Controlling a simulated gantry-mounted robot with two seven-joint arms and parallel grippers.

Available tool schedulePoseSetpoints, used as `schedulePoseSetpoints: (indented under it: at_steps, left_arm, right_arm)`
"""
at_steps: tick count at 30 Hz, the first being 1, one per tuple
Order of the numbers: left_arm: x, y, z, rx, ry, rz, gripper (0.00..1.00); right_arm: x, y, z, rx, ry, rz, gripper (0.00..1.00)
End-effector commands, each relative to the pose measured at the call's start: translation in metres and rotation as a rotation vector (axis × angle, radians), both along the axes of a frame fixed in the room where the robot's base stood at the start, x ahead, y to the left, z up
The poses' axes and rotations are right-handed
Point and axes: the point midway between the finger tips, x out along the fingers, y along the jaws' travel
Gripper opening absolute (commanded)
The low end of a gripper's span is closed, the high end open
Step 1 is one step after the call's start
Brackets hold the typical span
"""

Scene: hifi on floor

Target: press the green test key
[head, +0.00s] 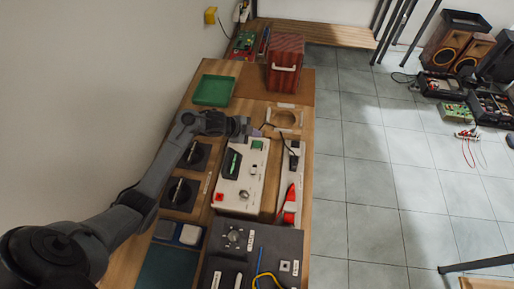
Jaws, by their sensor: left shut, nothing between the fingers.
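A white panel box (228,197) lies on the wooden bench. A small green key (257,145) shows at its far right corner. A dark inset with a green strip (233,163) sits left of the key, and a red button (219,197) is near the panel's left edge. My left gripper (257,132) is shut and empty, just beyond the green key at the panel's far edge. I cannot tell whether its fingertips touch the panel. My right gripper is out of view.
A green tray (213,91) and a red box with a white handle (284,68) stand at the far end. A wooden fixture with a round hole (285,118) lies beyond the panel. A red-handled tool (289,205) lies to the right. A dark control box (250,245) is nearer.

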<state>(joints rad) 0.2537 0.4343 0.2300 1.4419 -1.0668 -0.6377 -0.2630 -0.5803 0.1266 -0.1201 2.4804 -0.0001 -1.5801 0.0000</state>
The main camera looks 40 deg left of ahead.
Motion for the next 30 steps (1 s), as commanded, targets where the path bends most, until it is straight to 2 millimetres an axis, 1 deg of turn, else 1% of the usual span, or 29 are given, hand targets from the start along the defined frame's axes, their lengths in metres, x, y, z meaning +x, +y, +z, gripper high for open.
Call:
schedulePoseSetpoints:
  at_steps: [1, 6, 9, 30]
  left_arm:
    - [0.0, -0.001, -0.012, -0.002, -0.001, 0.0, 0.0]
    - [0.0, 0.0, -0.025, 0.0, 0.0, 0.002, 0.0]
    - [0.0, 0.0, -0.03, -0.001, 0.0, 0.001, 0.0]
    - [0.0, 0.0, -0.031, 0.0, -0.001, 0.001, 0.0]
  right_arm:
    - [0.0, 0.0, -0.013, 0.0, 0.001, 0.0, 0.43]
    - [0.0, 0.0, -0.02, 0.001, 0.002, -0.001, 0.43]
    - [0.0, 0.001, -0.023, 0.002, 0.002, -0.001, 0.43]
    - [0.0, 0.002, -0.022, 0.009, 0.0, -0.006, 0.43]
